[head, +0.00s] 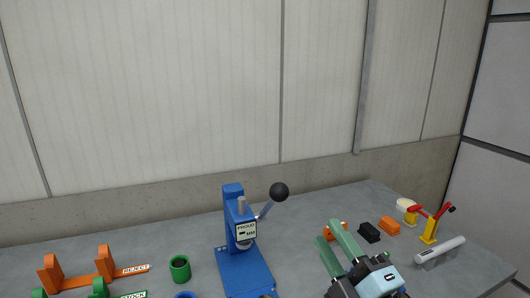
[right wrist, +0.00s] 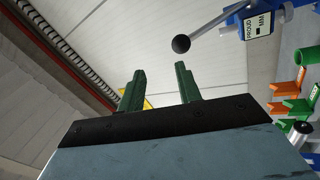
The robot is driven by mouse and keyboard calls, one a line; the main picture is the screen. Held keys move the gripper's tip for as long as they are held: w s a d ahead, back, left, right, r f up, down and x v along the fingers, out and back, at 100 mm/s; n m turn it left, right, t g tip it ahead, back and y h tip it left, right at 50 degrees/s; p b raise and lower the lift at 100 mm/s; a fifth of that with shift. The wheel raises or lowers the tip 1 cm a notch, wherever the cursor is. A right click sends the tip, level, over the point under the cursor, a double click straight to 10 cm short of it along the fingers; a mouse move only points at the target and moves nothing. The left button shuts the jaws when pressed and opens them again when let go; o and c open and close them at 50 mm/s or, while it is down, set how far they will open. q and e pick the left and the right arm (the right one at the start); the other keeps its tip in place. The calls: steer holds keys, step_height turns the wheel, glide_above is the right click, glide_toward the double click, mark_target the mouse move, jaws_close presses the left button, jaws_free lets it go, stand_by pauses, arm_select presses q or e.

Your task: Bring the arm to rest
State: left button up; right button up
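My right gripper (head: 328,231) is above the right part of the grey table (head: 190,231), its green fingers pointing up and away from me. In the right wrist view its two fingers (right wrist: 159,72) stand apart with nothing between them. It is to the right of the blue press (head: 243,262) and does not appear to touch anything. The press has a lever with a black ball (head: 279,191); the ball also shows in the right wrist view (right wrist: 180,44). My left gripper is in neither view.
Orange blocks (head: 390,225), a black block (head: 369,232), a red and yellow clamp (head: 429,225) and a grey cylinder (head: 440,251) lie around the right end. Orange holders (head: 106,263) and a green ring (head: 179,268) stand at left. A wall (head: 150,90) rises behind.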

steer(key=s+d+f+m+g+h, duration=0.3)
steer(key=d+f+m+g, duration=0.15)
steer(key=f, duration=0.25)
steer(key=s+d+f+m+g+h, duration=0.3)
steer(key=f+m, duration=0.2)
steer(key=f, duration=0.3)
steer(key=s+d+f+m+g+h, duration=0.3)
steer(key=s+f+m, duration=0.15)
steer(key=f, duration=0.25)
steer(key=s+f+m+g+y, duration=0.1)
steer(key=s+f+m+g, duration=0.1)
steer(key=s+f+g, duration=0.3)
steer(key=s+f+m+g, duration=0.2)
steer(key=s, duration=0.5)
step_height(320, 180, down, 26)
steer(key=b, duration=0.3)
steer(key=s+d+f+g+b, duration=0.2)
steer(key=s+d+f, duration=0.1)
steer(key=s+f, duration=1.4)
steer(key=shift+s+d+f+n, duration=0.2)
steer(key=shift+f+n, duration=0.2)
steer(key=shift+f, duration=0.4)
